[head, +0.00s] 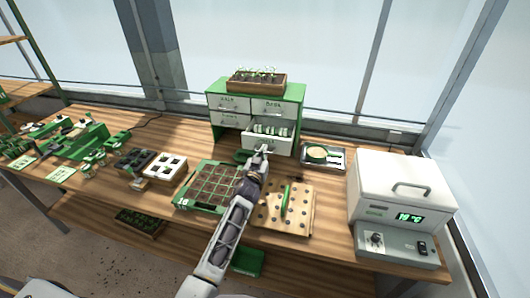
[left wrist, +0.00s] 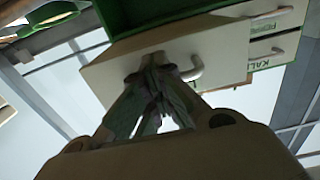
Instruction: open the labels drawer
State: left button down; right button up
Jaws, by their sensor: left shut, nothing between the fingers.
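A green cabinet (head: 297,93) with white drawers stands at the back middle of the bench. Its lower right drawer (head: 281,147) is pulled out, and several white and green items show inside. Any name on that drawer's front is hidden or unreadable. My left gripper (head: 263,149) is at the front of this open drawer, shut and empty. In the left wrist view the shut fingers (left wrist: 158,88) are against or very close to the white drawer front (left wrist: 215,45), beside its handle (left wrist: 194,70). My right gripper is not in view.
A seedling tray (head: 208,188) and a holed wooden board (head: 297,218) lie before the cabinet. A white box with a display (head: 400,187) stands at right, with a metal tray (head: 337,160) nearby. Green tools (head: 75,143) crowd the left. The other drawers (head: 228,102) are shut.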

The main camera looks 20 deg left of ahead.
pick_arm(q)
jog(key=shift+c, duration=1.6)
grip_release()
jog(key=shift+f, duration=0.15)
jog(key=shift+s, duration=0.25)
jog(key=shift+s+d+f, duration=0.15)
jog(key=shift+s+f, duration=0.35)
jog(key=shift+f, duration=0.35)
jog(key=shift+s+d+f, duration=0.1)
jog(key=shift+s+d, duration=0.05)
jog(key=shift+d, duration=0.2)
jog(key=shift+s+d+h, duration=0.1)
jog(key=shift+s+h, duration=0.2)
jog(key=shift+s+a+r, duration=0.25)
jog(key=shift+s+r, duration=0.1)
jog(key=shift+s, duration=1.25)
jog(key=shift+s+a+r, duration=0.2)
jog(key=shift+s+r, duration=0.15)
jog(key=shift+s, duration=1.2)
jog(key=shift+s+a+r, duration=0.25)
jog(key=shift+s+r, duration=0.1)
jog(key=shift+s, duration=1.25)
